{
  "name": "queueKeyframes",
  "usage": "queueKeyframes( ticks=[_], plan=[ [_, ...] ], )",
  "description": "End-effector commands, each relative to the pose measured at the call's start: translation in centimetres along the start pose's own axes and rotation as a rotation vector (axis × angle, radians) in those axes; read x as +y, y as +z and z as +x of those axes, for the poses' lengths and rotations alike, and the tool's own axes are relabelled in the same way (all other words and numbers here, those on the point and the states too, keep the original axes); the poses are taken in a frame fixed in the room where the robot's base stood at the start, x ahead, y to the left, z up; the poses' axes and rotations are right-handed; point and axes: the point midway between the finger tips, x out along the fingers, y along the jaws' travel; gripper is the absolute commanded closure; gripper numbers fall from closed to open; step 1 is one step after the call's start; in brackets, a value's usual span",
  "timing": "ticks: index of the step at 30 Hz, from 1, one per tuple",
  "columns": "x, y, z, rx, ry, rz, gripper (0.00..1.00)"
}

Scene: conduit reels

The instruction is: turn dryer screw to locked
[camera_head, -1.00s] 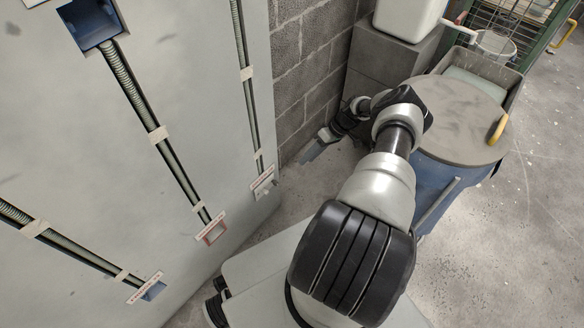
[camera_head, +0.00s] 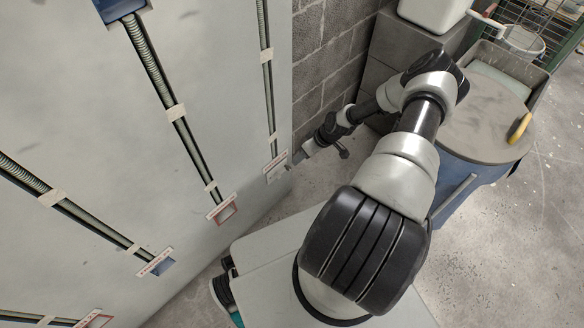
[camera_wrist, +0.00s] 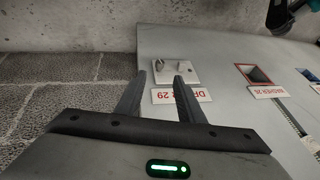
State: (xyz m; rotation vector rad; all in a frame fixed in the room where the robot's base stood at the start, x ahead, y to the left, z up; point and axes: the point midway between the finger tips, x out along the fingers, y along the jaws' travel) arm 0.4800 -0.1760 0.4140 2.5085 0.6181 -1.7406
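The dryer screw sits on a small pale plate (camera_wrist: 190,72) on the grey wall panel. In the wrist view the label below it reads upside down as DRYER 29 (camera_wrist: 182,96). Small raised metal parts (camera_wrist: 158,64) show on the plate; I cannot tell how the screw is turned. My gripper (camera_wrist: 162,77) is open, its two dark fingers apart with nothing between them, pointing at the plate. In the head view my gripper (camera_head: 293,162) is close to the plate (camera_head: 276,173) at the panel's right edge; I cannot tell whether it touches.
The panel (camera_head: 215,70) also carries a red-framed opening (camera_head: 222,211) and a blue one (camera_head: 163,267), with conduits above. A block wall (camera_head: 335,60) adjoins it. A blue drum (camera_head: 465,175) with a round lid stands right of my arm. Open floor lies at lower right.

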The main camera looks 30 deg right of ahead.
Motion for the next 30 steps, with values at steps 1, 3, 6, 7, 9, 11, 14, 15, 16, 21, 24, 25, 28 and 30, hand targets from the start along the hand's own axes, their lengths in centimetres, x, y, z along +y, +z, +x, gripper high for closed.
queueKeyframes(
  ticks=[1, 3, 6, 7, 9, 11, 14, 15, 16, 21, 24, 25, 28, 30],
  plan=[
    [-0.1, 0.1, 1.6, -0.001, -0.002, -0.001, 0.65],
    [0.0, 0.1, 3.2, 0.0, -0.002, 0.0, 0.65],
    [-0.1, 0.1, 5.3, -0.001, -0.002, 0.0, 0.65],
    [0.0, 0.1, 5.8, 0.0, -0.001, 0.0, 0.65],
    [0.0, 0.1, 7.0, -0.001, -0.001, 0.0, 0.65],
    [-0.1, 0.1, 7.9, -0.001, -0.002, -0.001, 0.65],
    [0.0, 0.1, 8.9, -0.001, -0.001, 0.0, 0.65],
    [0.0, 0.1, 9.2, -0.001, -0.001, 0.0, 0.65],
    [0.0, 0.1, 9.4, -0.001, -0.001, 0.001, 0.65],
    [0.0, 0.0, 9.7, -0.001, -0.001, 0.0, 0.65],
    [0.0, 0.0, 9.7, -0.001, -0.001, 0.0, 0.65],
    [0.0, 0.0, 9.7, -0.001, -0.001, 0.0, 0.65],
    [0.0, 0.0, 9.7, -0.001, 0.0, 0.0, 0.72],
    [0.0, 0.0, 9.7, -0.001, 0.0, 0.0, 0.84]
  ],
)
